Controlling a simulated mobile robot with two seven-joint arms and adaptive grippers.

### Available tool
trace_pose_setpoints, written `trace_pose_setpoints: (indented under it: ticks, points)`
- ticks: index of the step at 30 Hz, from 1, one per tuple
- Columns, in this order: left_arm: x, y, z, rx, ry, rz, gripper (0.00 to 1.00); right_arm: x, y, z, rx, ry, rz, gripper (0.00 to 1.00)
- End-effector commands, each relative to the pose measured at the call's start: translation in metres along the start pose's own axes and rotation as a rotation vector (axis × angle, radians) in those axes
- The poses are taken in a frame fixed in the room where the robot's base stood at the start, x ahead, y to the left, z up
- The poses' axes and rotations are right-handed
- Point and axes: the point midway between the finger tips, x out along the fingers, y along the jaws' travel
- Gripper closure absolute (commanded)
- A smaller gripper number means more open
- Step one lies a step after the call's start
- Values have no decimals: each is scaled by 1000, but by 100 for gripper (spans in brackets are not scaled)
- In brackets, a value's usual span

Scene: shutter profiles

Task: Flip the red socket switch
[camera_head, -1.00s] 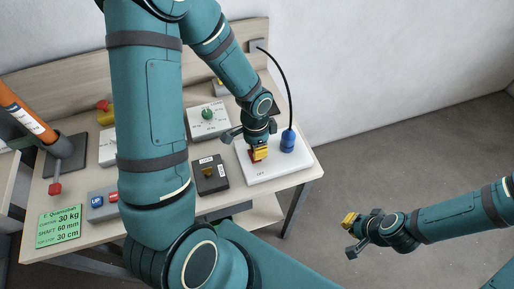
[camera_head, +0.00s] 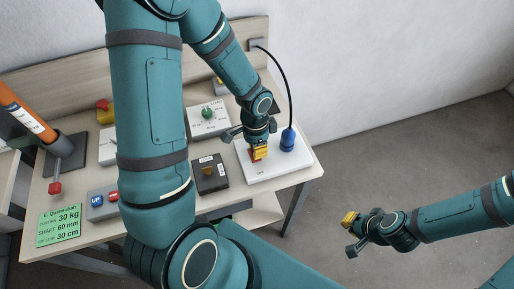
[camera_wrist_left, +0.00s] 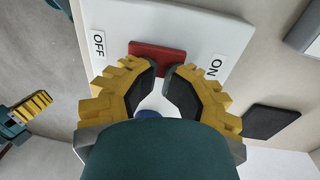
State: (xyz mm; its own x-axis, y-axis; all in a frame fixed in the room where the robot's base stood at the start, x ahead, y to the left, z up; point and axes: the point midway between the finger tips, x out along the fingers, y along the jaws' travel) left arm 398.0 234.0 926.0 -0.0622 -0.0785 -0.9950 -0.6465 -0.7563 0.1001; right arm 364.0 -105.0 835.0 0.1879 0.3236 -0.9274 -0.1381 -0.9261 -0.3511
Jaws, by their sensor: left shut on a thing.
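The red socket switch (camera_head: 252,157) sits on a white socket box (camera_head: 275,170) at the right end of the table. In the left wrist view the red switch (camera_wrist_left: 158,56) lies between the OFF and ON labels. My left gripper (camera_head: 259,153) points down at the switch and is shut on it. Its yellow and black fingers (camera_wrist_left: 166,76) stand on either side with a gap between them, partly covering the switch. My right gripper (camera_head: 349,219) hangs over the floor, away from the table; its jaw opening cannot be made out.
A blue plug (camera_head: 288,140) with a black cable stands on the socket box, close to the left gripper. A dark box (camera_head: 210,175) and a box with a green knob (camera_head: 207,113) lie to the left. My left arm hides part of the table. The right floor area is clear.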

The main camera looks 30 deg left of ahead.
Motion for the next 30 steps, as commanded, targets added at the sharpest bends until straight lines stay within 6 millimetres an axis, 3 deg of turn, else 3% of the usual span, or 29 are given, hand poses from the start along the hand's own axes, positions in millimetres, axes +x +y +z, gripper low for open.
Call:
trace_pose_setpoints:
  ticks: [7, 30]
  points:
    - [7, 3, 5, -3, -13, 11, 100, 3, 1, 0, 0, 0, 0, 100]
    - [5, 21, 2, -2, -11, 15, 100, 7, 2, 1, 0, 0, 0, 100]
